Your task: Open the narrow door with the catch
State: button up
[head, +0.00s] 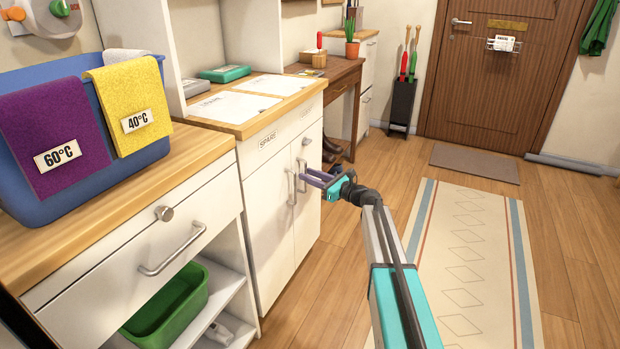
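A white cabinet stands in the middle of the head view, with two narrow doors side by side, the left door (268,220) and the right door (308,221). Each has an upright metal handle: the left handle (291,187) and the right handle (301,172). Both doors look closed. A small round knob (306,141) sits above the right door; I cannot tell whether it is the catch.
A green bin (168,305) sits on the open shelf below. A blue basket (70,190) with towels stands on top. The floor by the rug (470,260) is free.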

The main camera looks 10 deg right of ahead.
jog(key=shift+w, duration=0.1)
jog(key=shift+c, duration=0.2)
grip_shut()
jog(key=shift+a, duration=0.1)
dwell(1.2)
